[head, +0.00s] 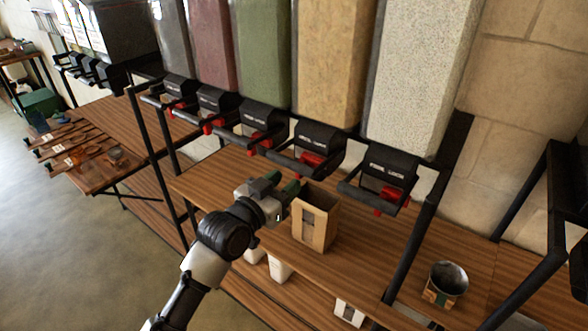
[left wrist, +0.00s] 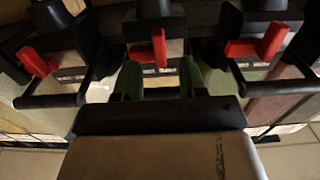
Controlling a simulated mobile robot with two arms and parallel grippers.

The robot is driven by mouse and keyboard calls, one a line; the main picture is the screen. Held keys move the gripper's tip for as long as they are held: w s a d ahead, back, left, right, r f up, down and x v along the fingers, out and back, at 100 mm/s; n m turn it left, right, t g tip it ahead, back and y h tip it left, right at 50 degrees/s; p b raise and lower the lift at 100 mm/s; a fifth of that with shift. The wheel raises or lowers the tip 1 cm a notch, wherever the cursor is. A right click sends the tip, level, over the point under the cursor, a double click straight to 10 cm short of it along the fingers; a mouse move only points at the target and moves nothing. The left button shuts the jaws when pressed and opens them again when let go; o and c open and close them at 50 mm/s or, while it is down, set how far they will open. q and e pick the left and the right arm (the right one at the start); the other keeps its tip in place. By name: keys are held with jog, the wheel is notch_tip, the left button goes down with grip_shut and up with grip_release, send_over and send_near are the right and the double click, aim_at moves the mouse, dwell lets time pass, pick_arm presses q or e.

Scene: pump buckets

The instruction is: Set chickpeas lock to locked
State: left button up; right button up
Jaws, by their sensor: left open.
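A row of dispensers with black heads and red levers hangs above the wooden counter; their labels are too small to read, so I cannot tell surely which holds chickpeas. The one with the tan-filled bin (head: 334,60) has a red lever (head: 312,160). My left gripper (head: 283,184) is open and empty, below that row and beside an open-topped box (head: 316,218) on the counter. In the left wrist view, a red lever (left wrist: 158,48) stands upright beyond and between the green fingertips (left wrist: 160,82), apparently not touched. My right gripper is out of view.
Neighbouring red levers (left wrist: 38,62) and (left wrist: 270,42) flank the middle one, with black bars (left wrist: 50,100) close by. A metal bucket (head: 447,280) stands at the lower right. Black frame posts (head: 425,235) divide the counter. A table with utensils (head: 75,150) is at the left.

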pick_arm(q)
jog(key=shift+p+x, duration=0.4)
jog(key=shift+x, duration=1.7)
grip_shut()
